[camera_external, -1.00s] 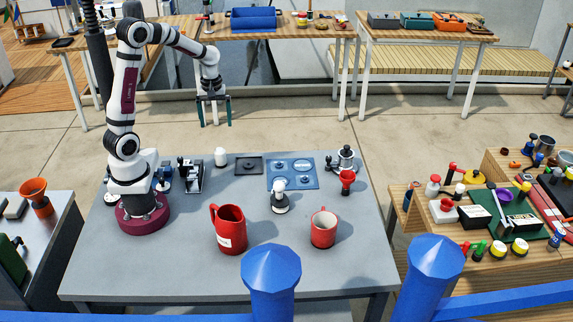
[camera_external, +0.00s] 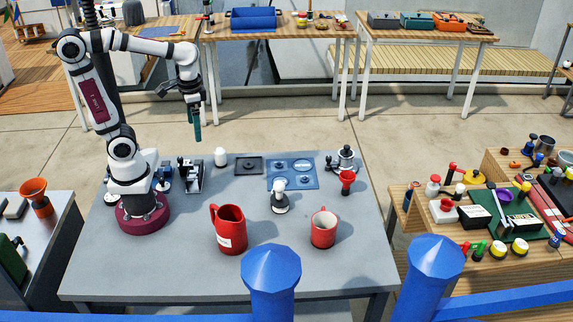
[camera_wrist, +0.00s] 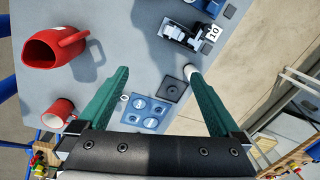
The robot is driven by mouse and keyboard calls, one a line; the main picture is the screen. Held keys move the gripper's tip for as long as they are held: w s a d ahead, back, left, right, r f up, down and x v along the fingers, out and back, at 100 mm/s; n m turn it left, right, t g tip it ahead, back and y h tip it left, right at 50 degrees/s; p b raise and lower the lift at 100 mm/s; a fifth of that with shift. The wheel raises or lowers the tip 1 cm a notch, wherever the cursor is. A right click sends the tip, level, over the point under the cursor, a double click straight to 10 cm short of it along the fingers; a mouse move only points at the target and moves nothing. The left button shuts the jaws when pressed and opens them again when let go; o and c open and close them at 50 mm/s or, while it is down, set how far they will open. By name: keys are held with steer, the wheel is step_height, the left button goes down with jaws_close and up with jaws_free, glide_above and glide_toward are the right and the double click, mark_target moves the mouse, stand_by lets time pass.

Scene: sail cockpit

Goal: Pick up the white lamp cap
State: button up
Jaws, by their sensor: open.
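A small white rounded piece, which looks like the lamp cap (camera_external: 220,158), stands upright at the back of the grey table, left of a dark square plate. In the wrist view a white cap (camera_wrist: 188,70) shows close beside the right finger's tip, partly covered by it. My gripper (camera_external: 197,131) hangs in the air behind and left of the cap, well above table height, fingers pointing down. In the wrist view my gripper (camera_wrist: 157,74) has its green fingers wide apart, with nothing between them but a view of the table.
The dark square plate (camera_external: 249,165) and a blue tray with round recesses (camera_external: 306,184) lie right of the cap. A black device (camera_external: 192,178) stands to its left. A white-topped black piece (camera_external: 279,196), a red jug (camera_external: 230,230) and a red mug (camera_external: 323,229) stand nearer the front.

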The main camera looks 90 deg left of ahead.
steer(key=s+d+f+m, duration=0.3)
steer(key=s+d+m, duration=0.2)
steer(key=m, duration=0.4)
steer(key=shift+s+d+f+m+y, duration=0.15)
steer(key=shift+s+f+m+y, duration=0.2)
steer(key=shift+s, duration=0.45)
steer(key=shift+r, duration=0.1)
steer(key=shift+c, duration=0.9)
